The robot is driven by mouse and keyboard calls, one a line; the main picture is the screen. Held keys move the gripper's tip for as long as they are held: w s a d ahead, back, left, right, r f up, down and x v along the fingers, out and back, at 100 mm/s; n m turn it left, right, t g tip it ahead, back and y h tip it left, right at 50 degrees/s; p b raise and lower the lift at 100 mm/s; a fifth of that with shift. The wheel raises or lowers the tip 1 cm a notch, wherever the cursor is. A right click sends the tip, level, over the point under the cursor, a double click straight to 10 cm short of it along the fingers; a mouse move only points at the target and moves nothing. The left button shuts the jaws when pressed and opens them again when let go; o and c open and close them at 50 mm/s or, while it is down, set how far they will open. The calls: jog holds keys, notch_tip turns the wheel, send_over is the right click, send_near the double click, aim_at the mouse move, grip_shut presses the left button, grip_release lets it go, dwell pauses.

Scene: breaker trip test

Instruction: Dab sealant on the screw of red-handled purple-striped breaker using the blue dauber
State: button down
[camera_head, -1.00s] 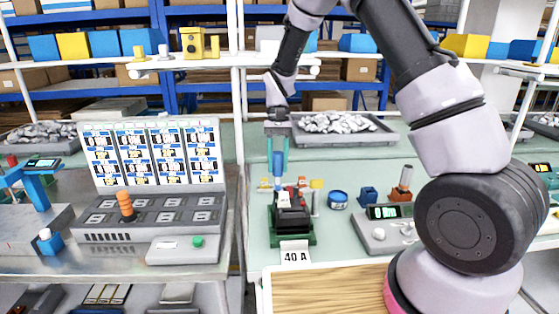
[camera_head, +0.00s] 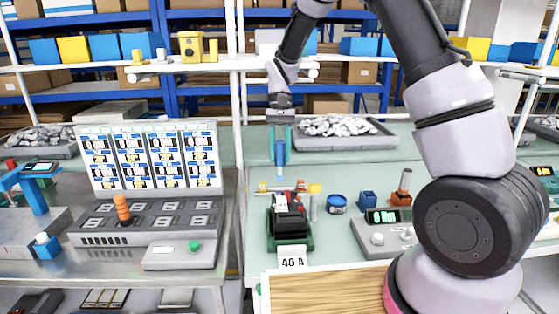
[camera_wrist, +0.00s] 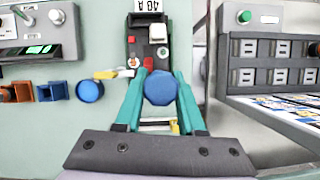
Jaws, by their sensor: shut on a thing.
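My gripper (camera_head: 279,142) has teal fingers and is shut on the blue dauber (camera_head: 280,153), which hangs upright above the bench. In the wrist view the dauber (camera_wrist: 159,89) is seen end-on between the fingertips (camera_wrist: 159,84); its tip is hidden. Below and nearer in the head view, a black breaker (camera_head: 290,224) with red and white parts on top stands in a green holder (camera_head: 291,243). It also shows in the wrist view (camera_wrist: 158,54), just beyond the dauber. The dauber appears apart from it. I cannot make out a purple stripe or the screw clearly.
A round blue pot (camera_head: 337,204), a small blue box (camera_head: 368,199) and a meter (camera_head: 388,218) stand right of the holder. A yellow-topped post (camera_head: 315,196) is close beside it. A "40 A" tag (camera_head: 292,262) is in front. A grey parts tray (camera_head: 345,141) lies behind.

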aim_at(280, 142)
jog(key=shift+r, duration=1.75)
